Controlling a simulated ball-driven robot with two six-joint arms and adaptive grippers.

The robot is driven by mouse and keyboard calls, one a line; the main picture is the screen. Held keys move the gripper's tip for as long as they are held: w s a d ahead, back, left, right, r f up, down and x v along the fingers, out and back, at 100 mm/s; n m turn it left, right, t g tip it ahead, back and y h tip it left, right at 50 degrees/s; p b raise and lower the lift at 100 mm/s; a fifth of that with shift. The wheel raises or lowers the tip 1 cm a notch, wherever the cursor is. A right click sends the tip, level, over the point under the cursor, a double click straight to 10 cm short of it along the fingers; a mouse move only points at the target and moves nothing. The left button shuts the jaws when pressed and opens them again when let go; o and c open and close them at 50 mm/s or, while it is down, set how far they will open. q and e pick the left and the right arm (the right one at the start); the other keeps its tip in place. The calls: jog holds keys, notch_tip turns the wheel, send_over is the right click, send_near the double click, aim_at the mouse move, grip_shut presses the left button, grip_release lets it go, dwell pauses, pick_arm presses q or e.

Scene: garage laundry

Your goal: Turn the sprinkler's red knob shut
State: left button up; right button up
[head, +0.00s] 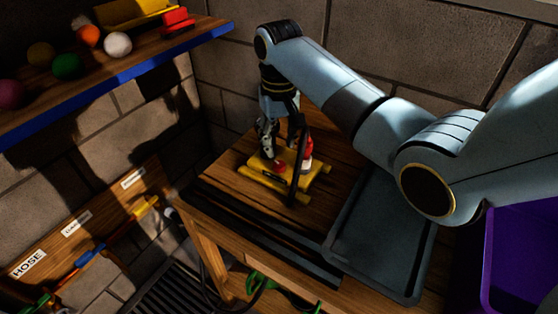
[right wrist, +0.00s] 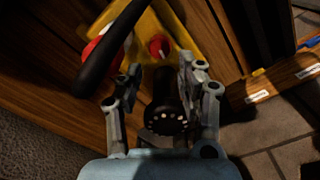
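The sprinkler has a yellow base (head: 255,173) on the wooden bench, with a red knob (head: 280,167) on top. In the right wrist view the red knob (right wrist: 159,46) sits on the yellow base (right wrist: 182,28), just beyond my fingertips. A black perforated head on a stem (right wrist: 166,118) shows between the fingers, and a black curved bar (right wrist: 108,45) crosses at left. My right gripper (head: 280,128) points down above the sprinkler; in its wrist view (right wrist: 160,72) the fingers are apart, not closed on the knob. My left gripper is out of view.
A red and white part (head: 307,150) stands at the back of the sprinkler. A dark tray (head: 375,262) lies right of it on the bench. A shelf (head: 120,86) with balls is at upper left. A purple bin (head: 520,260) is at far right.

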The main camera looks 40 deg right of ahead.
aim_at(279, 164)
notch_tip(279, 164, down, 6)
jog(key=shift+f, duration=0.2)
